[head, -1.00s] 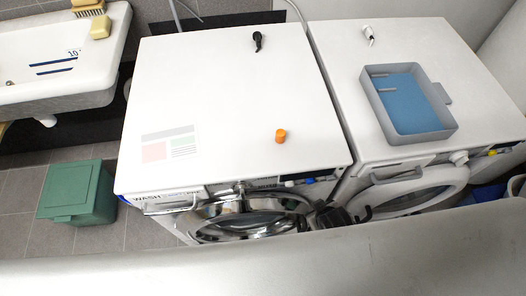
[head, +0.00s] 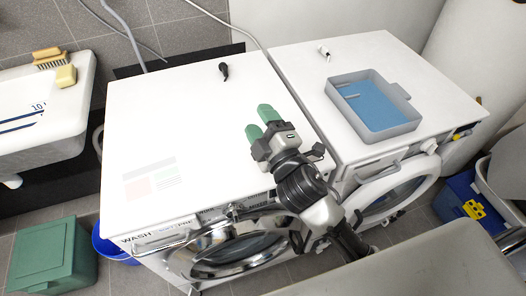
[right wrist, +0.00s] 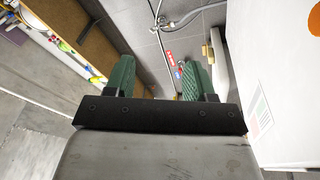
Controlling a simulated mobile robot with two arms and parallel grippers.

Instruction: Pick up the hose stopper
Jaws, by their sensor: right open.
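A small orange cylinder-like piece shows at the upper right edge of the right wrist view (right wrist: 314,18), on the white top of a washing machine. In the head view it is not visible; my right gripper is over that area. A small black piece (head: 223,70) lies at the back of the left machine's top, and a small white piece (head: 324,51) lies on the right machine. I cannot tell for sure which is the hose stopper. My right gripper (head: 259,122), with green fingertips, is open and empty above the left machine's top. My left gripper is not in view.
The left washing machine (head: 165,120) has a largely clear top. A grey tray with a blue floor (head: 347,109) sits on the right machine (head: 300,65). Both round doors are at the front. A sink (head: 40,110) and green bin (head: 50,258) are at left.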

